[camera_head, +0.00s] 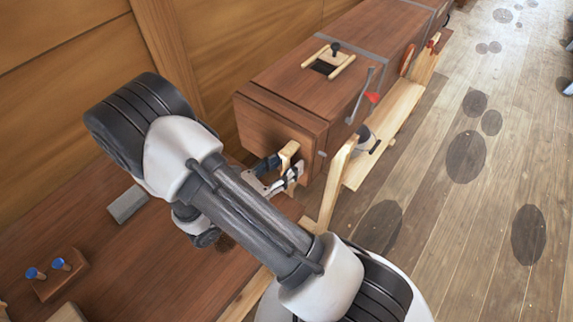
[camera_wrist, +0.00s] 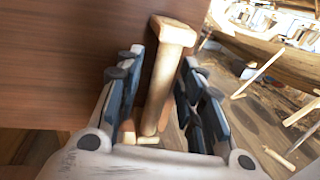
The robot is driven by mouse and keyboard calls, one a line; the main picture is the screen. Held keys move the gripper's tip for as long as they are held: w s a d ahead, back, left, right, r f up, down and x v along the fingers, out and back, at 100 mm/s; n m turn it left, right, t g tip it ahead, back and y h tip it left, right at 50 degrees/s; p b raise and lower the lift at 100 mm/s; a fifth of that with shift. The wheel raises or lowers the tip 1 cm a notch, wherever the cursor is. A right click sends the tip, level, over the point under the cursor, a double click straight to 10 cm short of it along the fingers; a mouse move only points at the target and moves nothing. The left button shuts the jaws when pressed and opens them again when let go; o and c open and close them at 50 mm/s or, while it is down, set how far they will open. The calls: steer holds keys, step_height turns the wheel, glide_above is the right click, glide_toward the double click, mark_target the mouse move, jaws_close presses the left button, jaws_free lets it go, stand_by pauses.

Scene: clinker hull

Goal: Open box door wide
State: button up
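The box is a long reddish-brown wooden case (camera_head: 290,75). Its door is the thick end panel (camera_head: 262,130) facing my arm, and it looks flush against the box. A pale wooden handle (camera_head: 288,153) sticks out from the door. In the wrist view the handle (camera_wrist: 163,75) stands between my fingers, with the brown door face (camera_wrist: 70,60) behind and to the left. My gripper (camera_head: 278,180) is open around the handle; in the wrist view my gripper (camera_wrist: 160,100) shows a gap on the handle's left. Contact on its right is unclear.
A pale wooden support frame (camera_head: 395,115) runs along the box's right side. A grey lever with a red tip (camera_head: 366,97) is on that side. A wooden bench (camera_head: 110,260) with blue-topped pegs (camera_head: 60,264) lies lower left. The floor at right (camera_head: 490,190) is open.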

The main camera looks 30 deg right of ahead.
steer(key=shift+c, duration=0.2)
jaws_close()
stand_by(0.3)
stand_by(0.3)
